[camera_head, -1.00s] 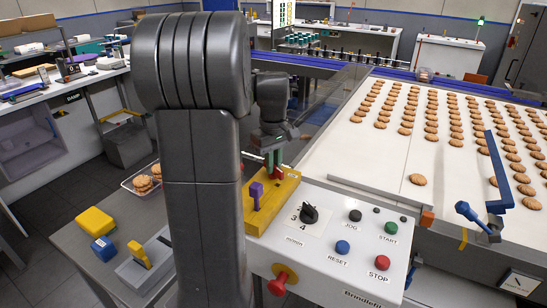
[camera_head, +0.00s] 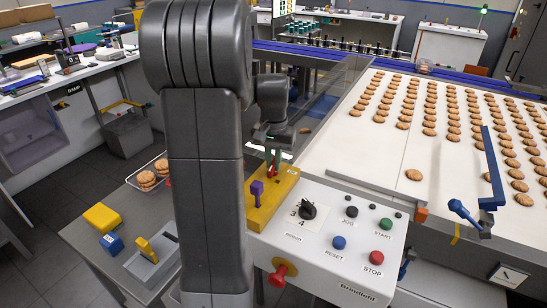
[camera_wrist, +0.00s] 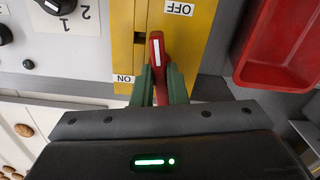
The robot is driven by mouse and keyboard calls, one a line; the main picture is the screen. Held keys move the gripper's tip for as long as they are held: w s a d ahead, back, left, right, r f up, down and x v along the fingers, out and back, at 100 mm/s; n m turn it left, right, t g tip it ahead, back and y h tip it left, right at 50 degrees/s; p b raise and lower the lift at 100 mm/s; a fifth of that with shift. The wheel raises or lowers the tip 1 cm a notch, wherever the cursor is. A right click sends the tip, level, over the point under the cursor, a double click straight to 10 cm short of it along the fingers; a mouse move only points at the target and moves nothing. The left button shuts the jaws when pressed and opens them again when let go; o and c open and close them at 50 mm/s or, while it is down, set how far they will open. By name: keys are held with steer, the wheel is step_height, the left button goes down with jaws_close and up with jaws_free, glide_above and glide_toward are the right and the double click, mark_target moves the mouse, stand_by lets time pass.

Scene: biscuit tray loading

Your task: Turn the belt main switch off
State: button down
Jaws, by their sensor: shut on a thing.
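The belt main switch is a red lever (camera_wrist: 157,58) with a white stripe, standing on a yellow panel (camera_wrist: 195,45) in the wrist view. The panel carries an OFF label at the top and an ON label at the lower left. My gripper (camera_wrist: 160,82) has its green fingers shut on the lower part of the red lever, one on each side. The lever's free end points up the picture, beside the dark slot. In the head view my gripper (camera_head: 272,162) is at the far end of the yellow panel (camera_head: 268,212), and the lever is small there.
A purple lever (camera_head: 257,190) stands on the same panel. A red bin (camera_wrist: 275,75) lies close right in the wrist view.

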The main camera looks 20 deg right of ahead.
steer(key=shift+r+m, duration=0.1)
steer(key=shift+m, duration=1.1)
steer(key=c, duration=1.4)
jaws_free()
steer(key=shift+c, duration=0.2)
step_height(320, 180, up, 14)
steer(key=shift+f, duration=0.3)
